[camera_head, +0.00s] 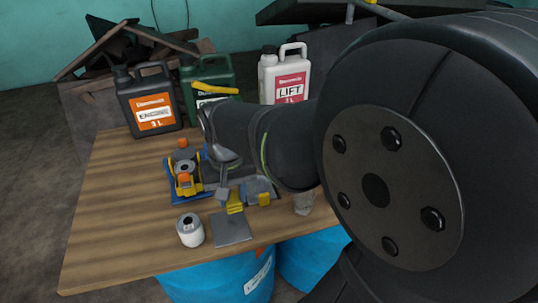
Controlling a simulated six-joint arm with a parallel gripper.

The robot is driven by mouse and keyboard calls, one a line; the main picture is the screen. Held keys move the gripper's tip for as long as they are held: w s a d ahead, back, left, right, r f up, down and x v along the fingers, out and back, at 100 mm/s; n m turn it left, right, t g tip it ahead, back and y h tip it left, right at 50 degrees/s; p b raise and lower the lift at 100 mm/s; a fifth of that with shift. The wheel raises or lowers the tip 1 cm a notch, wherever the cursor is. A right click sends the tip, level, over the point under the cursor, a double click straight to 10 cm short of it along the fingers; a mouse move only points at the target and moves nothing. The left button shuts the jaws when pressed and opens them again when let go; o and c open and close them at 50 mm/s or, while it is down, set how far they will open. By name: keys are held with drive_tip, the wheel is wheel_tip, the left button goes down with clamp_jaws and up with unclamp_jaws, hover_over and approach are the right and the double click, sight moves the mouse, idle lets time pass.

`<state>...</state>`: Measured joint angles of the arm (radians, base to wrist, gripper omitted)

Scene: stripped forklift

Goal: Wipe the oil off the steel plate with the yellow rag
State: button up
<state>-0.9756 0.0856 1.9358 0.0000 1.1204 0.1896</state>
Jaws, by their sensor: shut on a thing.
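The steel plate (232,229) is a small grey square lying flat near the front edge of the wooden table. Oil on it cannot be made out at this size. My gripper (243,201) is just behind and above the plate, low over the table, shut on the yellow rag (235,204). Only small yellow patches show at the jaws, so the rag's outline is unclear. Whether the rag touches the plate cannot be told. My arm crosses the right side and hides much of the table there.
A white can (190,231) stands left of the plate. A blue tray with yellow and orange parts (185,172) is behind it. A clear cup (304,204) is to the right. Dark, green and white jugs (150,98) line the back. The table's left side is bare.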

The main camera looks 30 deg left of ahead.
sight(234, 226)
drive_tip(key=shift+s+f, duration=0.2)
drive_tip(key=shift+s, duration=0.3)
drive_tip(key=shift+f, duration=3.6)
drive_tip(key=shift+o, duration=0.2)
drive_tip(key=shift+w+a+f, duration=0.15)
drive_tip(key=shift+a+f, duration=0.05)
drive_tip(key=shift+f, duration=0.05)
drive_tip(key=shift+w+a, duration=0.8)
drive_tip(key=shift+c, duration=0.5)
drive_tip(key=shift+w+a+f, duration=0.15)
drive_tip(key=shift+w+a, duration=0.1)
drive_tip(key=shift+s+d, duration=1.15)
drive_tip(key=shift+r, duration=4.1)
